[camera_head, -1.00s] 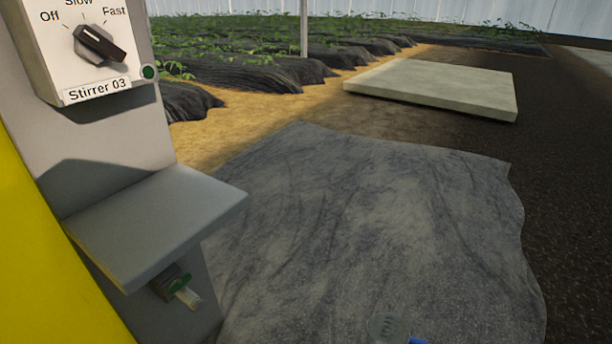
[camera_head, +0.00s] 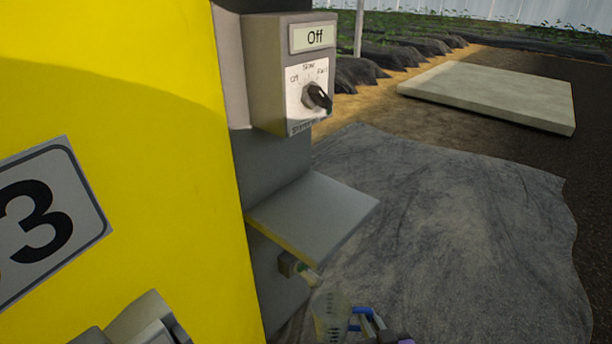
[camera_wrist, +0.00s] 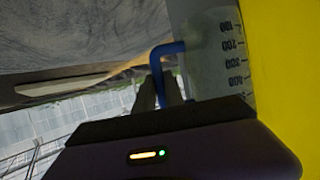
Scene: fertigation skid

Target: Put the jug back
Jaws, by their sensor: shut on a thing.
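The clear jug (camera_head: 331,318) with graduation marks and a blue handle (camera_head: 362,316) shows at the bottom of the head view, low and just right of the tap (camera_head: 298,268). In the wrist view the jug (camera_wrist: 225,65) is at the right, close to a yellow surface. My gripper (camera_wrist: 165,88) is shut on the blue handle, and its dark fingers meet at the handle. The jug's base is cut off by the head view's lower edge. The grey shelf (camera_head: 315,213) above the tap is empty.
A yellow tank (camera_head: 130,130) marked 3 fills the left. A stirrer box (camera_head: 285,70) with a dark knob and a display reading Off hangs above the shelf. A grey ground sheet (camera_head: 450,220) lies open at the right, with a pale slab (camera_head: 490,95) behind it.

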